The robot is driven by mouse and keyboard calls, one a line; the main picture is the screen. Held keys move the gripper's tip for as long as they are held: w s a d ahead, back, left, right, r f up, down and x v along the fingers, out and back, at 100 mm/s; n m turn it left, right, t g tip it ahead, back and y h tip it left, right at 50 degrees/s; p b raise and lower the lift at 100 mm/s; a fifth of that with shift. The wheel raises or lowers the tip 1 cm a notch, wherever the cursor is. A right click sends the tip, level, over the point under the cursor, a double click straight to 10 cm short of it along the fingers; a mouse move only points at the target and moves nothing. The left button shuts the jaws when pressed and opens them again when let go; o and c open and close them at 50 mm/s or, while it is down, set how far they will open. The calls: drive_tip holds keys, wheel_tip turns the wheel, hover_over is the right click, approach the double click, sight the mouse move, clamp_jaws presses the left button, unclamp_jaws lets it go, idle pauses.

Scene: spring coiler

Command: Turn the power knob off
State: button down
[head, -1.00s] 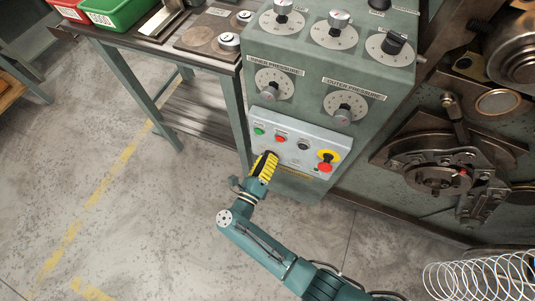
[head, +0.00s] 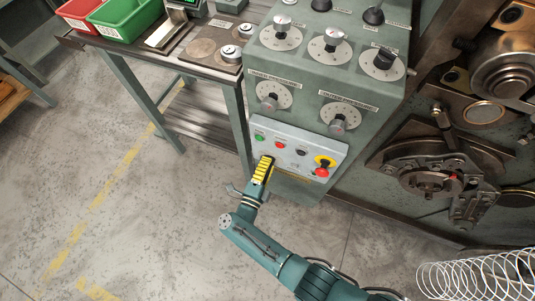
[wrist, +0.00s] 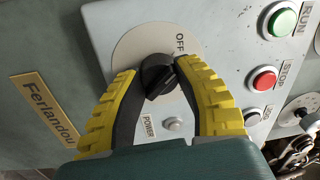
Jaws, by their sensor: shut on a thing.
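The power knob (wrist: 157,75) is black and sits on a round pale plate (wrist: 128,52) in the wrist view. An OFF mark (wrist: 180,43) is printed at the plate's upper right, and a POWER label (wrist: 149,127) lies below the knob. My gripper (wrist: 155,78) has yellow, ribbed fingers with dark inner pads, shut on the knob from both sides. In the head view my gripper (head: 264,160) is against the lower left of the pale control panel (head: 285,131) and hides the knob. The knob's exact pointing direction is unclear.
Green RUN (wrist: 283,21) and red STOP (wrist: 263,79) buttons stand close to the right finger. A red emergency button (head: 322,172) is farther right on the panel. A bench (head: 135,51) stands left; open floor (head: 130,200) lies below it.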

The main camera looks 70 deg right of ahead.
drive_tip(key=shift+s+f+n, duration=0.1)
drive_tip(key=shift+f+n, duration=0.1)
drive_tip(key=shift+n, duration=0.3)
drive_tip(key=c, duration=0.7)
unclamp_jaws()
drive_tip(key=shift+o, duration=0.3)
drive_tip(key=shift+r, duration=0.1)
drive_tip(key=w+a, duration=0.1)
drive_tip(key=a, duration=1.1)
drive_tip(key=shift+f, duration=0.4)
drive_tip(key=shift+w, duration=0.15)
